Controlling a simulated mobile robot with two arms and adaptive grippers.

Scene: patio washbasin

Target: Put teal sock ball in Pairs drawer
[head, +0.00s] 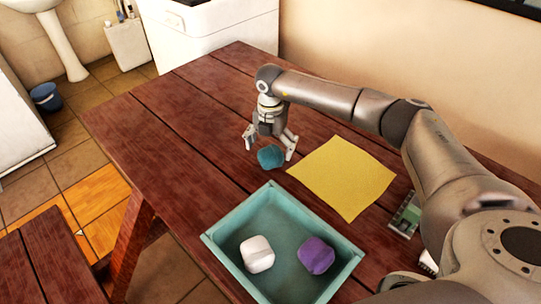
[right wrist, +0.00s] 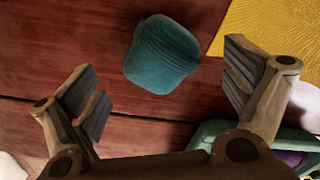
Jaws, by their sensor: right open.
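The teal sock ball (head: 270,156) lies on the wooden table, just behind the drawer and left of a yellow cloth. My right gripper (head: 269,151) is open and pointed down over it. In the right wrist view the teal sock ball (right wrist: 162,54) shows ahead of and between the spread fingers, which do not visibly touch it. The teal open drawer (head: 231,227) sits on the table in front and holds a white sock ball (head: 257,254) and a purple sock ball (head: 316,255). No label shows on it. My left gripper is not in view.
The yellow cloth (head: 345,177) lies flat right of the sock ball. A small green-and-grey item (head: 406,215) lies near my right arm. The table (head: 165,135) is clear to the left. A bench (head: 52,262) stands at lower left.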

